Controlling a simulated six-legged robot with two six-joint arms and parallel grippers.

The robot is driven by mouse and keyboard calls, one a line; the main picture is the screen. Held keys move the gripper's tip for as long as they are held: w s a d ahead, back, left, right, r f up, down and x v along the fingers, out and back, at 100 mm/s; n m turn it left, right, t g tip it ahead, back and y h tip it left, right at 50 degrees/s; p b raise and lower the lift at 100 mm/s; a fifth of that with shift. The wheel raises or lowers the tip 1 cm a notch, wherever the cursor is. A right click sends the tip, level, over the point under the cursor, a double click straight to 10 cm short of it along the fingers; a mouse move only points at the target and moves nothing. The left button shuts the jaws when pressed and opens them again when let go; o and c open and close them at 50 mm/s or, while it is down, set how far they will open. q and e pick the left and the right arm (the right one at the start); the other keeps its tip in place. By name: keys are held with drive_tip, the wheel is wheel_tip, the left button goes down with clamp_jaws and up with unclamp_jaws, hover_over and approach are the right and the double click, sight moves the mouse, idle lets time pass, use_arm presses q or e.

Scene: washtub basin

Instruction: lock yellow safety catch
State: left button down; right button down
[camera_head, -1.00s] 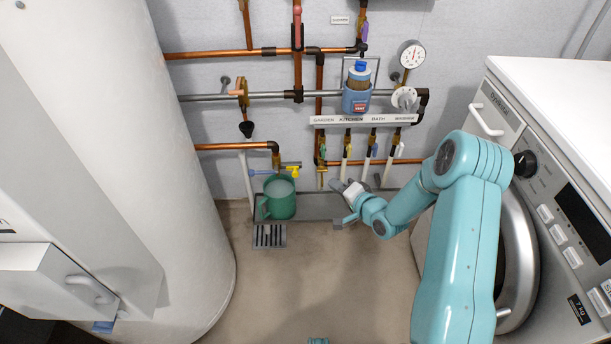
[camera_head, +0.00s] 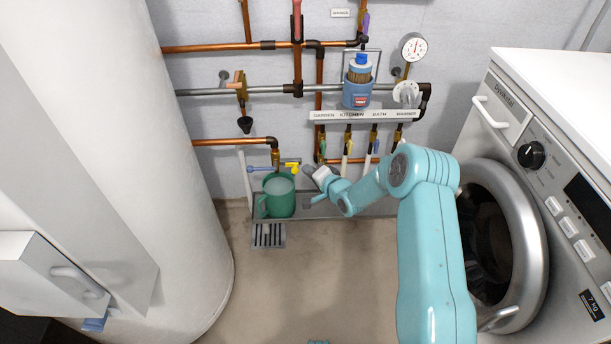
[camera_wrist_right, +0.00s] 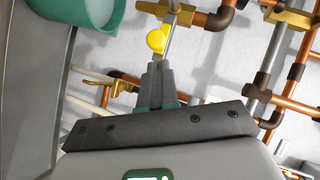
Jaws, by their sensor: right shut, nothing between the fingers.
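The yellow safety catch (camera_head: 292,168) is a small yellow piece on the brass tap with the blue lever (camera_head: 260,169), above the green jug. In the right wrist view the catch (camera_wrist_right: 157,40) is a round yellow knob beside a grey metal bar. My right gripper (camera_head: 308,172) is just to the right of the catch in the head view. Its fingers (camera_wrist_right: 156,70) are shut and empty, with the tips close to the knob's lower edge. I cannot tell whether they touch.
The green jug (camera_head: 277,200) stands beneath the tap, beside a floor drain (camera_head: 268,235). Copper pipes (camera_head: 225,142) and labelled valves (camera_head: 350,140) line the wall. The washing machine (camera_head: 520,120) is at right, the white tank (camera_head: 150,130) at left. The floor in front is clear.

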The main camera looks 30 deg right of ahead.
sight(296, 172)
drive_tip(key=shift+w+a+f, duration=0.3)
drive_tip(key=shift+w+a, duration=0.15)
drive_tip(key=shift+w, duration=0.05)
use_arm(q)
drive_tip(key=shift+f, duration=0.2)
use_arm(e)
drive_tip(key=shift+w+a+b, duration=0.35)
drive_tip(key=shift+w+a, duration=0.05)
drive_tip(key=shift+a, duration=0.25)
drive_tip(key=shift+w+a+b, duration=0.35)
drive_tip(key=shift+a, duration=0.25)
use_arm(q)
drive_tip(key=shift+w+a+f, duration=0.1)
drive_tip(key=shift+w+f, duration=0.05)
drive_tip(key=shift+f, duration=0.3)
